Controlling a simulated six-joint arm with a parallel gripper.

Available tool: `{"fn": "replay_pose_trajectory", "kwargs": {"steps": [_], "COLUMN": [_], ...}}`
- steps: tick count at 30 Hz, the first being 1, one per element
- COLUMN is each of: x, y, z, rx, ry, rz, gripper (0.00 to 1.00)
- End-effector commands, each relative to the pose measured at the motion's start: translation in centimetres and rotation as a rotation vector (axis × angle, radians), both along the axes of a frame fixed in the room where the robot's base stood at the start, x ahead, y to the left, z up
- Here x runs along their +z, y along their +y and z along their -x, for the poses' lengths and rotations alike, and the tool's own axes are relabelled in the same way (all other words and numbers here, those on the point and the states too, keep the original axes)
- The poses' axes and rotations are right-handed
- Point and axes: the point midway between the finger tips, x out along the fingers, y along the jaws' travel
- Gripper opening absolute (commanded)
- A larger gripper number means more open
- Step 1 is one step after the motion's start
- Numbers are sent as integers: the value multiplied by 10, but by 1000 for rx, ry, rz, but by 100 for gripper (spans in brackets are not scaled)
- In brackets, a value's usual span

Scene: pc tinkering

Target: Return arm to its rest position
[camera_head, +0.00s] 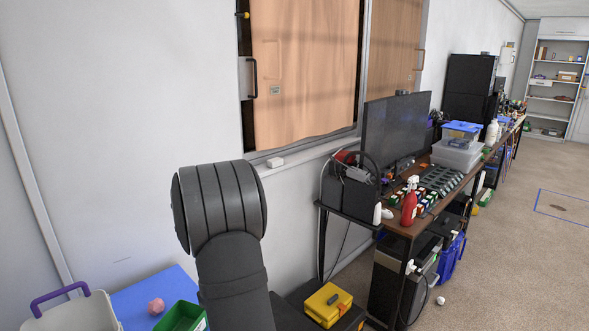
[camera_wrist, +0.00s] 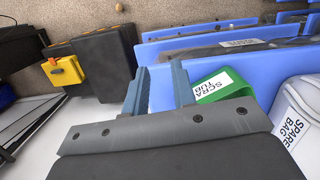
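My dark grey arm (camera_head: 220,215) stands raised at the lower middle of the head view. My gripper is hidden there. In the wrist view my gripper (camera_wrist: 160,72) shows two blue-grey fingers with a gap between them. It is open, with nothing seen between the fingers. Beyond them are a blue surface (camera_wrist: 170,52) and a green tub (camera_wrist: 222,84) with a white label, both apart from the fingers as far as I can tell.
A blue table (camera_head: 150,287) at lower left holds a pink lump (camera_head: 156,306) and the green tub (camera_head: 181,317). A white bin (camera_head: 80,315) with a purple handle stands beside it. A yellow box (camera_head: 327,303) sits right of my arm. A cluttered desk (camera_head: 405,229) stands further right.

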Motion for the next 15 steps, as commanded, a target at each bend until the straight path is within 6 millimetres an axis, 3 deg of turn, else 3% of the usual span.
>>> {"fn": "replay_pose_trajectory", "kwargs": {"steps": [15], "x": [-50], "y": [-91], "z": [-22], "rx": [-437], "ry": [3], "rz": [-1], "gripper": [24]}}
